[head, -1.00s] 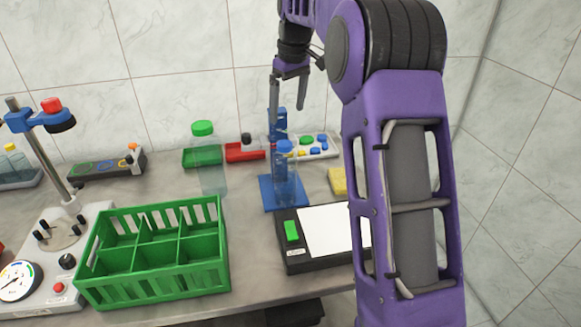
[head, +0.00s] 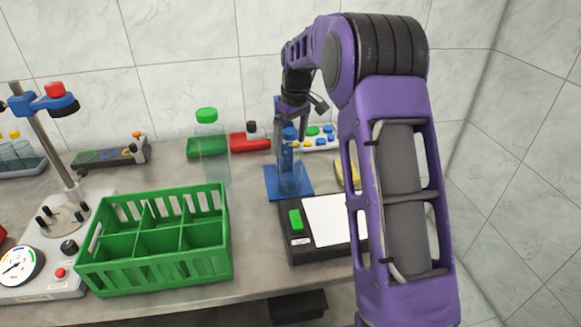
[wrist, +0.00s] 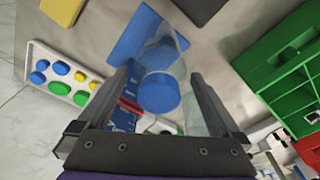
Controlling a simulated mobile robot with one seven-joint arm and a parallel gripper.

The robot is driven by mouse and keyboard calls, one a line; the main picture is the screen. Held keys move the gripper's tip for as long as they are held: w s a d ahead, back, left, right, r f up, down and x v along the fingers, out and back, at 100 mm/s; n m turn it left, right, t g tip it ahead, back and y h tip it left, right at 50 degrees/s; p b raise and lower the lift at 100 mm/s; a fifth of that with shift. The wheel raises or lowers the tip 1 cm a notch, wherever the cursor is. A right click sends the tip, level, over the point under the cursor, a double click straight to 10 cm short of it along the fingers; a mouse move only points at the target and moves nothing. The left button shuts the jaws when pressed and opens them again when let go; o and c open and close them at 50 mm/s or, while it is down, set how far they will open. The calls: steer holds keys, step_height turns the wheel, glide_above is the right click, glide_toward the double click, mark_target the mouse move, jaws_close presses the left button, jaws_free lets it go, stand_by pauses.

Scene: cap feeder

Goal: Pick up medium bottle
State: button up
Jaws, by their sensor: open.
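A clear bottle with a blue cap (head: 290,160) stands upright on the base of a blue stand (head: 272,188). A taller clear bottle with a green cap (head: 211,152) stands to its left; which one is the medium bottle is not marked. My gripper (head: 291,122) is open and pointing down over the blue-capped bottle. In the wrist view, the blue cap (wrist: 160,93) shows between the two spread fingers (wrist: 163,72), with no visible grip on it. The bottle's lower body is partly hidden behind its cap in that view.
A green divided crate (head: 155,270) stands at the front left. A black device with a white top (head: 325,220) sits just in front of the stand. Green (head: 203,148) and red (head: 250,143) trays and a cap tray (head: 320,140) lie behind. A clamp stand (head: 50,135) is far left.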

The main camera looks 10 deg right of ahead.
step_height(320, 180, down, 3)
steer(key=shift+w, duration=0.15)
steer(key=shift+r, duration=0.15)
jaws_close()
